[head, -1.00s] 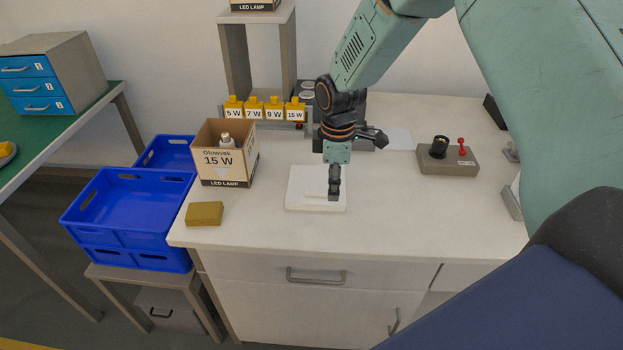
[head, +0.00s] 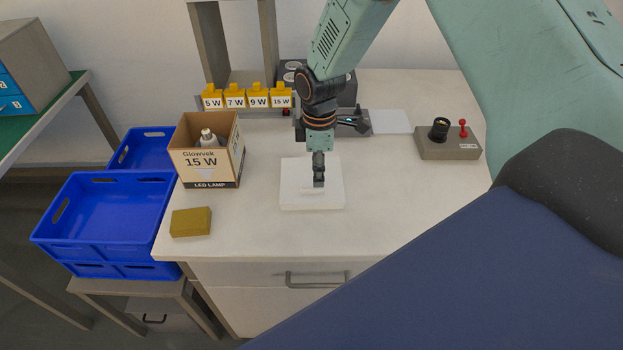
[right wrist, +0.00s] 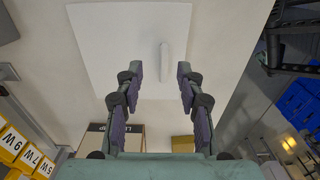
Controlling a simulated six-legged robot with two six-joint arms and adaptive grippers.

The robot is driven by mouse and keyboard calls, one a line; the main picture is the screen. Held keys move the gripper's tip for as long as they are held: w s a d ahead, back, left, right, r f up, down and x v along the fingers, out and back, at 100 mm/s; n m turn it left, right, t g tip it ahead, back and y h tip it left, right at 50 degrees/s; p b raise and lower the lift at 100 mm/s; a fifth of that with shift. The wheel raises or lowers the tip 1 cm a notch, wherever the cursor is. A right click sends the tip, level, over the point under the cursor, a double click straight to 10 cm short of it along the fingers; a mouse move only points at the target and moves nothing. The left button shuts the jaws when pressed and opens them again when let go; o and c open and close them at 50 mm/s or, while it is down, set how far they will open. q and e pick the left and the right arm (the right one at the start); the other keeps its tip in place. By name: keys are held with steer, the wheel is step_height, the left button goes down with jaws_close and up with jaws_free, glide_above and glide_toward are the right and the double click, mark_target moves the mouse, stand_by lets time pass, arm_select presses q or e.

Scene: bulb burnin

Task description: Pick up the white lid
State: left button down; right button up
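The white lid (head: 294,198) is a flat square slab with a small white bar handle on top, lying on the pale worktop. My right gripper (head: 319,183) points down over the lid near its handle. In the right wrist view the fingers (right wrist: 160,72) are open with nothing gripped. The lid (right wrist: 105,40) lies beyond the fingertips there, its bar handle (right wrist: 166,60) showing in the gap, closer to the right finger. I cannot tell how much height separates tips and handle. My left gripper is not in view.
An open 15 W carton (head: 213,180) with a bulb inside and a mustard block (head: 191,222) stand left of the lid. Blue crates (head: 105,240) sit beyond the left edge. A grey box with a red lever (head: 450,148) stands right. The worktop in front is clear.

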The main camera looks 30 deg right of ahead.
mark_target(315, 189)
steer(key=f, duration=0.1)
steer(key=a+f, duration=0.1)
steer(key=f, duration=0.1)
steer(key=shift+s+a+f, duration=0.2)
steer(key=shift+a+f, duration=0.2)
steer(key=shift+w+f, duration=0.1)
steer(key=shift+f, duration=0.1)
steer(key=shift+d+f, duration=0.25)
steer(key=shift+d, duration=0.25)
steer(key=shift+r, duration=0.1)
steer(key=shift+c, duration=1)
steer(key=shift+a+r, duration=0.15)
steer(key=shift+a, duration=0.25)
steer(key=c, duration=0.3)
steer(key=shift+d, duration=0.15)
jaws_close()
steer(key=shift+d, duration=0.1)
